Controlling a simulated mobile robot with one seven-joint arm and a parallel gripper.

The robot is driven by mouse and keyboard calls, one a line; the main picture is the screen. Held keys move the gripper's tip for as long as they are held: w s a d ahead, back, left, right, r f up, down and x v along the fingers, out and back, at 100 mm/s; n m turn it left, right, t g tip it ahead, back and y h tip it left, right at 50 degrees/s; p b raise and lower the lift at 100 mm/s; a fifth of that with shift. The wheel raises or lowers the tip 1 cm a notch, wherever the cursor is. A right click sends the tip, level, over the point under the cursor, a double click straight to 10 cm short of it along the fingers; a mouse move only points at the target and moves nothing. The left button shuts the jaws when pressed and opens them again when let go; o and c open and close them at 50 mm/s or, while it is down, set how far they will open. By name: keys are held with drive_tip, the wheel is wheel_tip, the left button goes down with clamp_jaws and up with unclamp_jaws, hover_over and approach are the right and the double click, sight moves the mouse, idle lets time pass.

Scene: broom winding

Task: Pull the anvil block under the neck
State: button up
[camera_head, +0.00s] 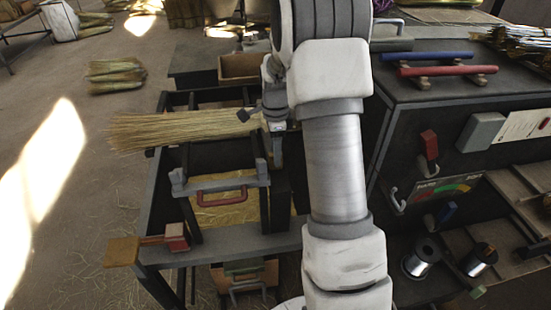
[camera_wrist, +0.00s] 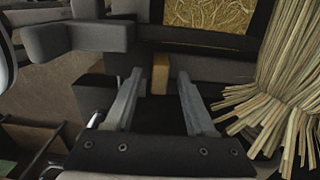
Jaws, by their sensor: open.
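The straw broom bundle (camera_head: 185,127) lies level across the dark frame in the head view, bristles to the left. Its neck end is by a dark clamp, partly behind my arm. Its cut straw ends (camera_wrist: 275,100) fill the right of the wrist view. My gripper (camera_wrist: 160,80) is open, with a small tan block (camera_wrist: 160,73) seen between its fingertips; contact cannot be told. I cannot tell for sure whether this is the anvil block. A grey crosspiece (camera_head: 220,184) with a red handle (camera_head: 222,201) sits below the bundle in the head view.
A red clamp with a tan block (camera_head: 122,251) sits at the frame's front left corner. A dark cabinet (camera_head: 450,130) with red and blue handles stands at right. Grey bars (camera_wrist: 75,40) lie close beyond my fingers.

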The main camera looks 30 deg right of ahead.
drive_tip(key=shift+f, duration=1.15)
clamp_jaws()
idle(0.6)
